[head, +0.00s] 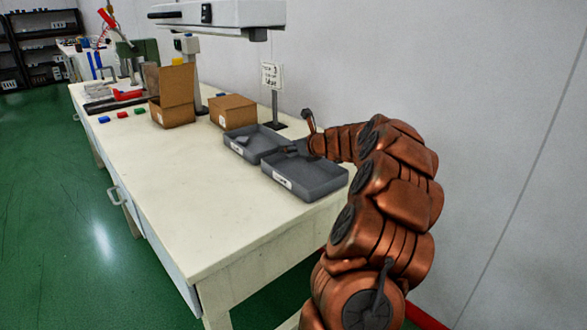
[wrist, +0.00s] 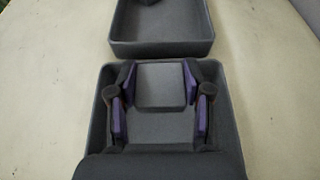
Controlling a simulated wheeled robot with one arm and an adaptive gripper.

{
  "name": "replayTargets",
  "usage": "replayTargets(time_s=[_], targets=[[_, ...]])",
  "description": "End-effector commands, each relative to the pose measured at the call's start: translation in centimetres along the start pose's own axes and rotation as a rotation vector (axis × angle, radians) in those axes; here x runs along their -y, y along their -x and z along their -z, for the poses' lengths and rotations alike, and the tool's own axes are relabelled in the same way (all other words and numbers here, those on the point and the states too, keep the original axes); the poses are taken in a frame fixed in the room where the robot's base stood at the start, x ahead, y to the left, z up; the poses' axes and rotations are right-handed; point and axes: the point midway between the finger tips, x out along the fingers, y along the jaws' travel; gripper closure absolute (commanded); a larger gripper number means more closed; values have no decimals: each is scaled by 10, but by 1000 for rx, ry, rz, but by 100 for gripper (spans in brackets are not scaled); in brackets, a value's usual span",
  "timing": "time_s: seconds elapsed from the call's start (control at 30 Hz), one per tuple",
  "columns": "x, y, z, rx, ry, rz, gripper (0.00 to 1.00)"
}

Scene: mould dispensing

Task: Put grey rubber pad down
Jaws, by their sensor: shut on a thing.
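My gripper (head: 293,150) is low over the front right grey tray (head: 318,187) in the head view. In the wrist view its two purple-lined fingers (wrist: 160,82) are shut on a grey rubber pad (wrist: 160,88), a flat squarish piece between the fingertips. The pad is over the near tray (wrist: 98,120), inside its rim as seen from above. I cannot tell whether it touches the tray floor. In the head view the held pad is not clearly made out.
A second grey tray (head: 232,147) stands just beyond, with a grey piece (head: 243,140) in it. Cardboard boxes (head: 174,111) and a small sign stand (head: 272,77) are behind. The white table's (head: 170,190) front left is clear.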

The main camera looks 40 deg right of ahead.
Motion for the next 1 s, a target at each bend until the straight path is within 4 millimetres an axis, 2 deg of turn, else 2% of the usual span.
replayTargets(time_s=[0.03, 0.27, 0.53, 0.93, 0.97, 1.0], targets=[[-1, -4, 8, 0, -2, -1, 85], [-1, -9, 20, 1, 1, -1, 85], [-1, -21, 50, -1, 0, -1, 85], [-1, -22, 53, 0, 1, 0, 85], [-1, -22, 53, 0, 2, 0, 49], [-1, -22, 52, 0, 2, 0, 44]])
